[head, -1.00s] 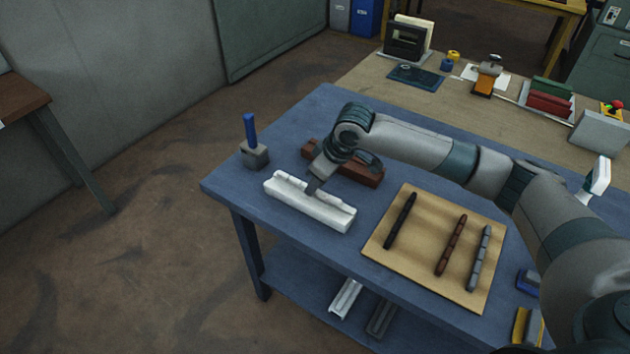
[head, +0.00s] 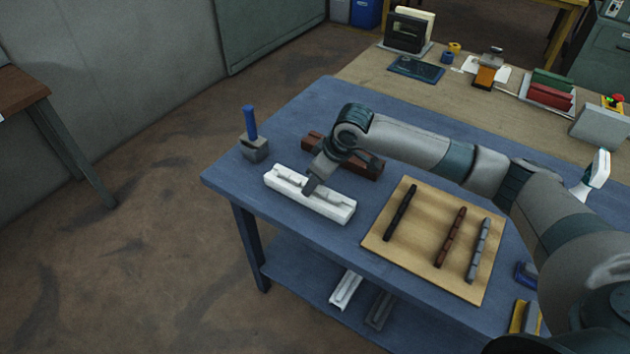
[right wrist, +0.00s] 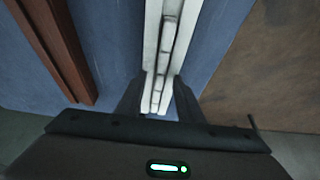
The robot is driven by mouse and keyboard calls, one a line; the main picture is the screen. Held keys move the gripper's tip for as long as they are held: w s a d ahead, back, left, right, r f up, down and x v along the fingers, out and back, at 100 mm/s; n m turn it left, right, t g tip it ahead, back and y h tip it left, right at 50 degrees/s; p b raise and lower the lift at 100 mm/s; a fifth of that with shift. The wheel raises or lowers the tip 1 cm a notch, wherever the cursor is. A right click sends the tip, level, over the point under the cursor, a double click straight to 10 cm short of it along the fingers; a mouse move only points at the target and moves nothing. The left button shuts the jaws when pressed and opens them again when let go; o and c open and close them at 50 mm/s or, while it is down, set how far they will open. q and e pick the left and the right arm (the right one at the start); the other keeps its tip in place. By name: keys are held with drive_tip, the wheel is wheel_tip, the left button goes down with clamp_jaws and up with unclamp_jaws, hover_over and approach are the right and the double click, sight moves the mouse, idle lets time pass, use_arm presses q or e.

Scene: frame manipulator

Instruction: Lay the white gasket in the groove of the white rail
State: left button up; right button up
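The white rail (head: 325,208) lies on the blue table near its left edge. The white gasket (right wrist: 167,42) is a thin segmented strip that runs along the rail's groove in the right wrist view; I cannot tell whether it is fully seated. My right gripper (head: 310,188) points down over the middle of the rail. In the right wrist view its two fingers (right wrist: 160,85) stand apart on either side of the strip, close to the rail's edges. My left gripper is not in view.
A brown rail (head: 365,165) lies behind the white one, partly under my arm. A grey block with a blue handle (head: 252,142) stands at the left corner. A wooden board (head: 425,245) with black, brown and grey strips lies at right.

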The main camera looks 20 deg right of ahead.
drive_tip(key=shift+v, duration=0.8)
drive_tip(key=b+v, duration=0.3)
drive_tip(key=v, duration=1.2)
drive_tip(key=shift+r, duration=0.4)
drive_tip(key=shift+s+d+f, duration=0.1)
drive_tip(key=shift+s, duration=0.05)
